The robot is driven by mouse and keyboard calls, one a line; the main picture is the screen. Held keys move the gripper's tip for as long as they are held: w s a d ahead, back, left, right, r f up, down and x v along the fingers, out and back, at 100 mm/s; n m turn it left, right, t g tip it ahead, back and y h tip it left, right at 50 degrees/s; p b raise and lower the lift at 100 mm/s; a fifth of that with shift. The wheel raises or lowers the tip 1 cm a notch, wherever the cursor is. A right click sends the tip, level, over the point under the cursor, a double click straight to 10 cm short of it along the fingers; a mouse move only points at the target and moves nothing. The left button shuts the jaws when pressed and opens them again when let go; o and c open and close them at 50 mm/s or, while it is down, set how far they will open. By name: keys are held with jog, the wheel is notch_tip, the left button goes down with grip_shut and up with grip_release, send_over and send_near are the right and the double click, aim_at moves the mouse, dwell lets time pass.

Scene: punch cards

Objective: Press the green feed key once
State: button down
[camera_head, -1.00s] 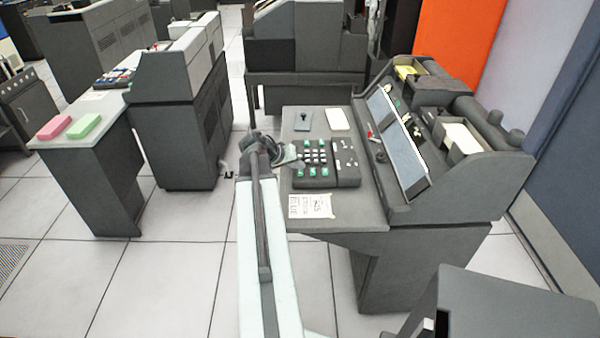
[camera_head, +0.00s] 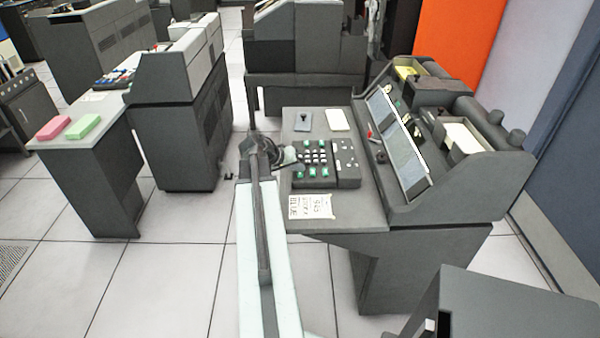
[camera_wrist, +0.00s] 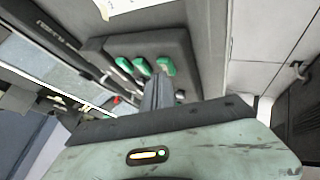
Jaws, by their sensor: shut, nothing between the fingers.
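A dark keypad (camera_head: 345,178) lies on the desk, with rows of small pale keys and a near row of green keys (camera_head: 312,172). The wrist view shows three green keys in a row, the left one (camera_wrist: 124,65), the middle one (camera_wrist: 143,66) and the right one (camera_wrist: 166,66). I cannot read which one is the feed key. My gripper (camera_head: 290,156) is at the keypad's left edge. In the wrist view its shut, empty fingers (camera_wrist: 160,82) point at the keypad, their tips just beside the right green key. I cannot tell whether they touch it.
A printed paper (camera_head: 311,206) lies in front of the keypad on the grey desk (camera_head: 352,222). A small lever plate (camera_head: 303,122) and a pale pad (camera_head: 338,120) lie behind it. The sloped machine console (camera_head: 460,185) rises on the right.

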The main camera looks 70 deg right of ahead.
aim_at(298, 173)
jog(key=shift+r+p, duration=0.85)
notch_tip(298, 173, up, 5)
jog(key=p, duration=0.5)
dwell(0.6)
